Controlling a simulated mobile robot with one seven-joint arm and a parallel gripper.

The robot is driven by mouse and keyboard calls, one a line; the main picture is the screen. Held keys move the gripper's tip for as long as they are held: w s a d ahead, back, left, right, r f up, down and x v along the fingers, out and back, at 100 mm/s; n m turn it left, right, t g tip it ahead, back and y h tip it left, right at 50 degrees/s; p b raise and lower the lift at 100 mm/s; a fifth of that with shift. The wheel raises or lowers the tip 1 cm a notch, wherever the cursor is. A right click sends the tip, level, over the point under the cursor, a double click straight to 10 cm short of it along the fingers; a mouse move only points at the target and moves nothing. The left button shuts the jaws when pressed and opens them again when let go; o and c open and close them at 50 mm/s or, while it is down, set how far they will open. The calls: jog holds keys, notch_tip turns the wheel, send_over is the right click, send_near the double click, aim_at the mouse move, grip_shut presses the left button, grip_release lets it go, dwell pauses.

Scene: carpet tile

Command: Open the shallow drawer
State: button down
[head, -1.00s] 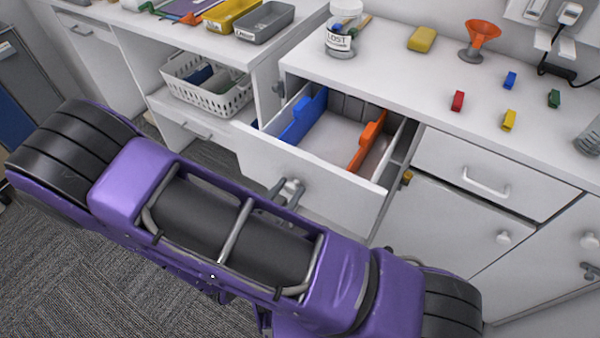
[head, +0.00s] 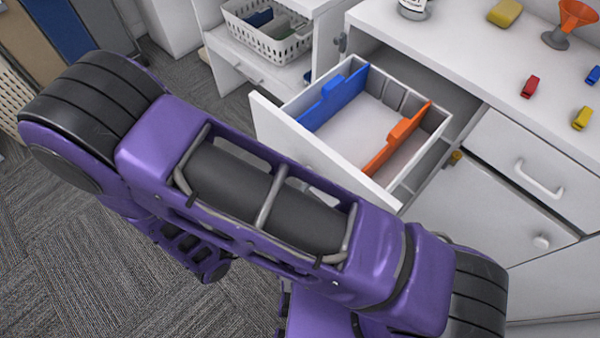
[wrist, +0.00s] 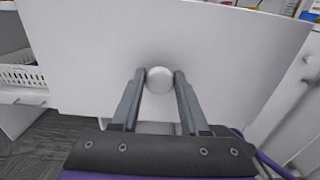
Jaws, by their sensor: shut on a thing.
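The shallow drawer (head: 362,171) stands pulled well out of the white cabinet in the head view. Its inside is bare apart from a blue divider (head: 333,98) and an orange divider (head: 397,138). In the wrist view, the white drawer front (wrist: 220,60) fills most of the picture, with a round pale knob (wrist: 160,80) near its middle. My gripper (wrist: 160,84) is shut on this knob, one finger on each side. In the head view my purple arm hides the knob and the gripper.
A closed drawer with a bar handle (head: 539,178) is to the right, above a door with a round knob (head: 541,241). A white basket (head: 268,36) stands on a shelf at the left. Small clips, a yellow sponge (head: 505,13) and an orange funnel (head: 573,18) are on the countertop (head: 470,60). Carpet in front is open.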

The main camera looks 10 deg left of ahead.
jog(key=shift+s, duration=0.1)
jog(key=shift+c, duration=2.3)
grip_release()
jog(key=shift+a, duration=0.1)
jog(key=shift+s, duration=0.1)
jog(key=v, duration=1.7)
jog(key=shift+s+a, duration=0.1)
